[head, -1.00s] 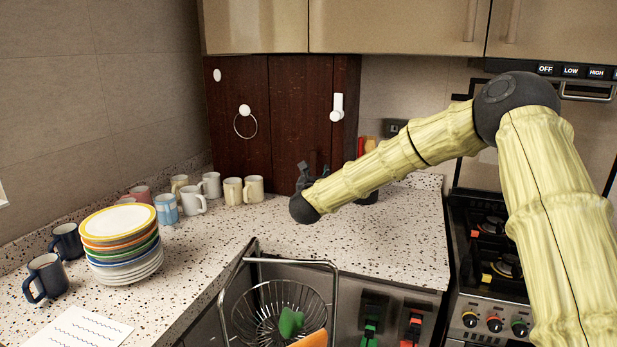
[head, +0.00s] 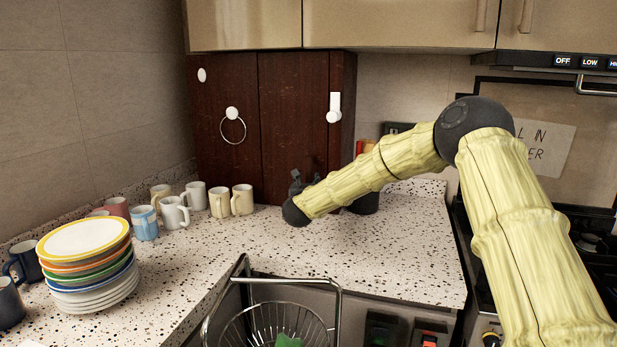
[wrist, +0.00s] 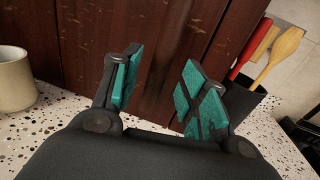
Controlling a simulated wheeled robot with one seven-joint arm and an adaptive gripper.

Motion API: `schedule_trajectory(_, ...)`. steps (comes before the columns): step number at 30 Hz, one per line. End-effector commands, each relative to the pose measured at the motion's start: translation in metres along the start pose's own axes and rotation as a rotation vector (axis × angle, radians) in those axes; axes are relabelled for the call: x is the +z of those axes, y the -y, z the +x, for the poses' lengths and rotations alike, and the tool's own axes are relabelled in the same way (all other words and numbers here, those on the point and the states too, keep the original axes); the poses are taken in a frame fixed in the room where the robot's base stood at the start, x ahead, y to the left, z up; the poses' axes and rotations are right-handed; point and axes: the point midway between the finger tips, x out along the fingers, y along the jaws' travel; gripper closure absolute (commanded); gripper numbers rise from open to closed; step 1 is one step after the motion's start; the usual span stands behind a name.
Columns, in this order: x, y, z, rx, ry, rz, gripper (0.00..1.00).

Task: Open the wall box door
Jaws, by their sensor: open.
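The wall box (head: 345,75) is a dark brown wooden cabinet standing against the wall at the back of the counter. Its front has a left panel (head: 225,165) with a white knob and ring (head: 233,125), and a right panel (head: 295,110) with a white latch-like handle (head: 335,107). Both panels look shut. My gripper (head: 301,183) is low in front of the right panel, just above the counter. In the wrist view my gripper (wrist: 158,90) is open, its teal-padded fingers apart and empty, facing the dark wood (wrist: 165,40). The white fittings are out of the wrist view.
Several mugs (head: 242,199) stand left of my gripper. A stack of plates (head: 90,265) is at the front left. A dark utensil pot (wrist: 248,105) stands right of my gripper. A wire rack (head: 280,325) is in front. The counter (head: 350,250) between is clear.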

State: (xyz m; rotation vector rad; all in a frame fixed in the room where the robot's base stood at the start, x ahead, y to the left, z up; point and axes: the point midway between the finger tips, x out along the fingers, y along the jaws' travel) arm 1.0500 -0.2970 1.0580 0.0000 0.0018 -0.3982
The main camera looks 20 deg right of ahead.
Motion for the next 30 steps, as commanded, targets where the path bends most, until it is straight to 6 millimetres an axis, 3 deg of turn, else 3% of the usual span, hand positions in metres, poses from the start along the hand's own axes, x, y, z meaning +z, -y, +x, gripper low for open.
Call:
schedule_trajectory(9,0.002,0.000,0.038,-0.001,0.002,-0.001,0.57)
schedule_trajectory(22,0.001,-0.001,0.045,0.000,0.001,0.000,0.57)
schedule_trajectory(30,0.001,0.000,0.045,0.000,0.001,0.000,1.00)
